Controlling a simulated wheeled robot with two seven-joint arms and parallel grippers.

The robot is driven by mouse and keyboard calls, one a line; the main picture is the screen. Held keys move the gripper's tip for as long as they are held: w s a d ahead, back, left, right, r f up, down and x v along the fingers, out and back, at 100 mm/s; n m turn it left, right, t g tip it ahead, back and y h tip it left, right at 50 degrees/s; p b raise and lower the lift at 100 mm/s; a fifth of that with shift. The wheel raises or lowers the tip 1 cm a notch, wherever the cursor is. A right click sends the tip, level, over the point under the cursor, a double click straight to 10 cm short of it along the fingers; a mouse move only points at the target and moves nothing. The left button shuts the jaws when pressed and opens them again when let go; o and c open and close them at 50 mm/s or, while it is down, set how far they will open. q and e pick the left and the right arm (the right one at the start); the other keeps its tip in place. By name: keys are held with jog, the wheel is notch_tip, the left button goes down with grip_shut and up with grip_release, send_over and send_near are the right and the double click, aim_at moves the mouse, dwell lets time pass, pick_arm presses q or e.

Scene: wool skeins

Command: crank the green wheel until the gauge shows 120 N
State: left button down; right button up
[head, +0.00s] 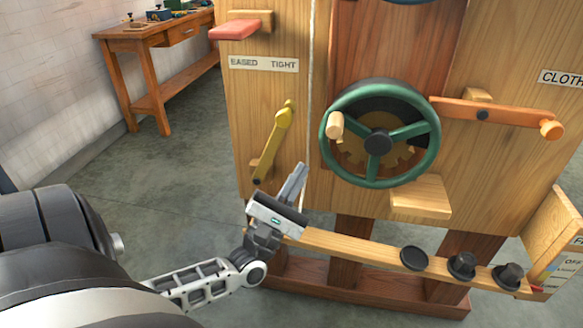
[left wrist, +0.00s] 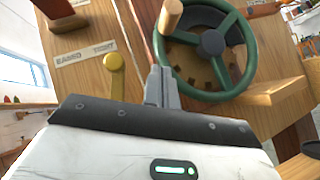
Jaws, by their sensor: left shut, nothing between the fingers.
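The green wheel (head: 431,150) is mounted on the wooden panel, with a dark hub, spokes and a toothed disc behind it. Its pale wooden crank knob (head: 335,125) sits at the wheel's left side. The wheel also shows in the left wrist view (left wrist: 246,72), with its knob (left wrist: 171,16) at upper left. My left gripper (head: 301,168) is shut and empty, below and left of the wheel, apart from the knob. Its closed fingers show in the left wrist view (left wrist: 159,76). No gauge is readable. My right gripper is not seen.
A yellow lever (head: 277,138) stands left of the wheel under the "EASED TIGHT" label (head: 263,64). An orange lever (head: 495,114) is at right. A wooden block (head: 421,197) juts out below the wheel. A rail with black knobs (head: 462,265) runs below. A workbench (head: 158,40) stands behind left.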

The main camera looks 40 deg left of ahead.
pick_arm(q)
jog(key=w+d+r+p, duration=0.1)
jog(key=w+r, duration=0.3)
jog(key=r, duration=0.2)
jog(key=shift+w+d+p, duration=0.2)
jog(key=shift+w+p, duration=0.05)
jog(key=shift+p, duration=0.15)
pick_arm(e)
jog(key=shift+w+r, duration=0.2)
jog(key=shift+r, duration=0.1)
pick_arm(q)
jog(key=s+a+f+m+h+b, duration=0.1)
jog(key=s+f+m+h+b, duration=0.1)
jog(key=s+f, duration=0.5)
jog(key=shift+s+a+f+g, duration=0.3)
jog(key=shift+s+f+g, duration=0.1)
jog(key=shift+s, duration=0.75)
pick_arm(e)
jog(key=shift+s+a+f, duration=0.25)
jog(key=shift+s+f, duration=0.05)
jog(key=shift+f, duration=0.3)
